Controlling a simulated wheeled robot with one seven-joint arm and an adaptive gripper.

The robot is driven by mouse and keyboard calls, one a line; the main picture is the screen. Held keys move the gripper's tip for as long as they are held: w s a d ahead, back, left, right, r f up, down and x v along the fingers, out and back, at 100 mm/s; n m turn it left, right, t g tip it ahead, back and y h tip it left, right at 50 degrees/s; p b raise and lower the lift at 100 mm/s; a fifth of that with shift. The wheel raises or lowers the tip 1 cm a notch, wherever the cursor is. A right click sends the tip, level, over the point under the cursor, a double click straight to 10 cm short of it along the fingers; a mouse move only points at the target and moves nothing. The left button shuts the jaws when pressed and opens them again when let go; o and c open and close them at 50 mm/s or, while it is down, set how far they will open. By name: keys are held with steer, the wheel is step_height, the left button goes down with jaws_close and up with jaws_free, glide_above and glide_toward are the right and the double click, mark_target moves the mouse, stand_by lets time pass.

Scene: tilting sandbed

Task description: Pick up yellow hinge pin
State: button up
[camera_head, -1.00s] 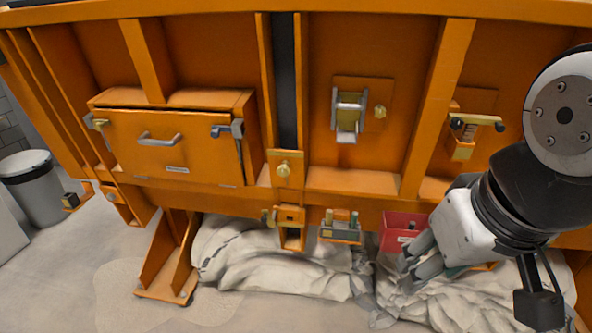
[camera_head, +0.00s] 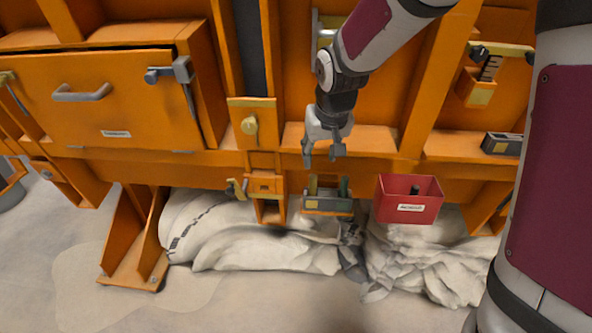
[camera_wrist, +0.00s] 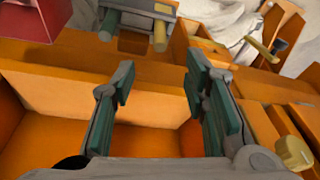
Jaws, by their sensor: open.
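A yellow pin (camera_wrist: 160,36) stands upright in the small grey tray (camera_wrist: 135,44) in the wrist view, with a green pin (camera_wrist: 111,22) beside it. In the head view the yellow pin (camera_head: 312,185) is at the left of the tray (camera_head: 328,205) and the green pin (camera_head: 345,187) at its right. My gripper (camera_head: 323,155) is open and empty, pointing down above the tray in the head view. In the wrist view the gripper's green-padded fingers (camera_wrist: 160,80) are apart, with the tray beyond them. The pins' lower parts are hidden in the tray.
A red bin (camera_head: 408,208) with a dark item inside stands right of the tray. A yellow-handled latch (camera_head: 237,189) sits on an orange bracket to the left. The orange wall and ledge (camera_head: 365,137) are close behind my gripper. Pale sacks (camera_head: 262,240) lie below.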

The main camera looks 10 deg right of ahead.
mark_target(314, 179)
steer(key=b+x, duration=0.2)
steer(key=x, duration=1.1)
steer(key=shift+f+b, duration=0.35)
jaws_close()
